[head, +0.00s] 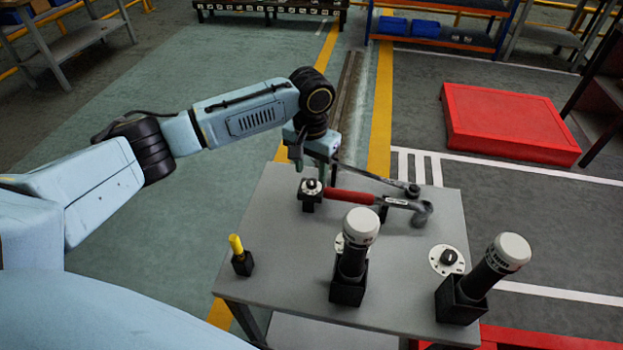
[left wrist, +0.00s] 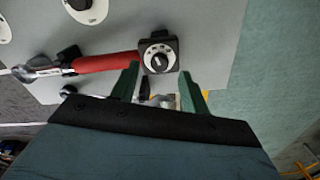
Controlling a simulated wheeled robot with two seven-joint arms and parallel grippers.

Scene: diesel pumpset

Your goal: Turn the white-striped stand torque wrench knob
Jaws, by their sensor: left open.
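A small black block-shaped stand (head: 311,202) stands on the grey table, with a knob (head: 311,186) on a white dial at its top. In the left wrist view the knob (left wrist: 160,60) is dark with a pale mark, on a square black stand. A red-handled torque wrench (head: 350,197) lies beside the stand; its red handle (left wrist: 105,63) also shows in the left wrist view. My left gripper (head: 311,168) is open, just behind the stand in the head view. In the left wrist view its green fingers (left wrist: 160,88) are spread, and the knob appears beyond their tips, apart from them.
The grey table (head: 290,260) also holds two white-capped black cylinders in holders (head: 352,255) (head: 485,275), a yellow-handled item (head: 238,248) and a round white dial (head: 447,260) with a black knob. Another long tool (head: 375,178) lies behind the red handle. The table's left front is fairly clear.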

